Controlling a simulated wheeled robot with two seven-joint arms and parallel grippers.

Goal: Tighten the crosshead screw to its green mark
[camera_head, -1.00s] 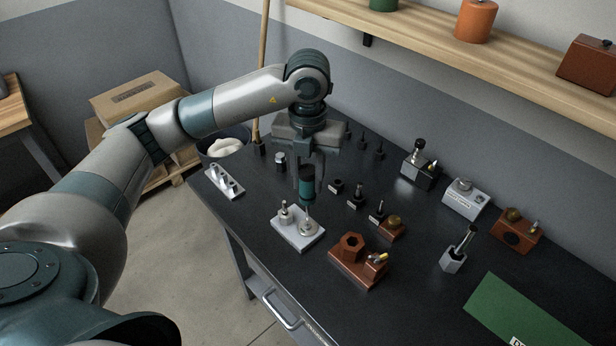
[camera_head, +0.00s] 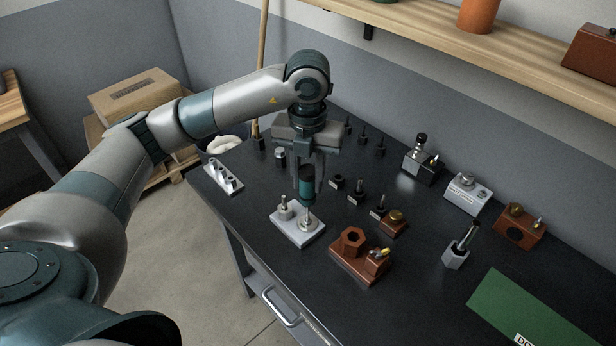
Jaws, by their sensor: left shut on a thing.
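My left gripper (camera_head: 307,172) points straight down over the dark bench and is shut on the teal and black handle of a screwdriver (camera_head: 306,188). The screwdriver stands upright, its lower end over the round disc on the right part of a light grey block (camera_head: 288,233). The crosshead screw is hidden or too small to make out under the tool, so I cannot tell whether the tip touches it. I cannot make out a green mark. A small upright metal post (camera_head: 284,208) stands on the same block, left of the tool. My right gripper is not in view.
A brown block with a hex socket (camera_head: 354,246) stands close in front to the right. Several small black holders with bits stand behind the tool. A metal rack (camera_head: 223,176) lies left. A green mat (camera_head: 525,315) covers the bench's right front.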

